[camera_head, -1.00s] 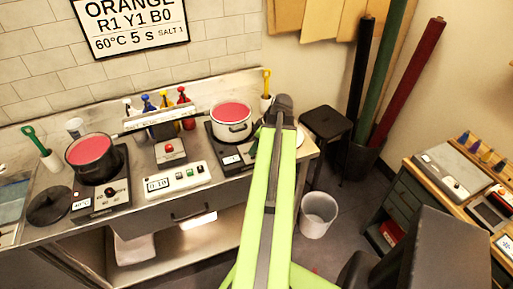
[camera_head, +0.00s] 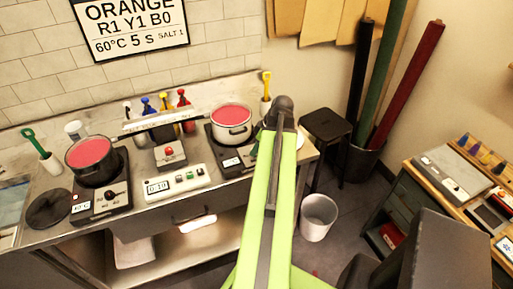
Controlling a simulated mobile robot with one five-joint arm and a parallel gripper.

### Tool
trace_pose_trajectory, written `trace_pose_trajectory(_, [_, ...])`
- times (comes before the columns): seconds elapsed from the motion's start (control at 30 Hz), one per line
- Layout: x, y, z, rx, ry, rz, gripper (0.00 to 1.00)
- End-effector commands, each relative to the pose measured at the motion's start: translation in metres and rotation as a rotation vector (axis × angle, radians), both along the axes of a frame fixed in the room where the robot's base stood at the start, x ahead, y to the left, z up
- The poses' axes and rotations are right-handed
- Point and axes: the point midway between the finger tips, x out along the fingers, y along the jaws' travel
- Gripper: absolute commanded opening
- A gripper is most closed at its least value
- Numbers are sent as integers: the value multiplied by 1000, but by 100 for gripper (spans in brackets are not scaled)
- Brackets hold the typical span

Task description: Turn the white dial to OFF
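I cannot make out a white dial for certain. The white pot (camera_head: 231,133) with red liquid stands on the right hot plate (camera_head: 229,161), whose front panel shows a small display. The right part of that panel is hidden behind my green arm. The dark pot (camera_head: 90,166) with red liquid stands on the left hot plate (camera_head: 84,213), which has a dark dial (camera_head: 110,192) on its front panel. My arm reaches up the middle of the view to a dark joint beside the right hot plate. My gripper is not visible, and its fingers are hidden or out of view.
Between the hot plates are a white timer box (camera_head: 177,181) and a red-button box (camera_head: 170,154), with several colored bottles behind. A black stool (camera_head: 326,124) and a waste bin (camera_head: 319,217) stand right of the counter. A wooden bench (camera_head: 474,204) is at far right.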

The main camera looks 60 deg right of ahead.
Motion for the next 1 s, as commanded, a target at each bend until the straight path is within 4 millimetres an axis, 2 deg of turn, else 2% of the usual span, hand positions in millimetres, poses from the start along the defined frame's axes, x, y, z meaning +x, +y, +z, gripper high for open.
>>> trace_pose_trajectory(0.03, [0, 0, 0, 0, 0, 0, 40])
trace_pose_trajectory(0.1, [0, 0, 0, 0, 0, 0, 49])
trace_pose_trajectory(0.37, [0, 0, 0, 0, 0, 0, 49])
trace_pose_trajectory(0.47, [-1, 0, 7, 1, -1, -1, 49])
trace_pose_trajectory(0.57, [-6, -1, 24, 1, -1, -1, 49])
trace_pose_trajectory(1.0, [-46, -6, 124, 1, -1, -2, 49])
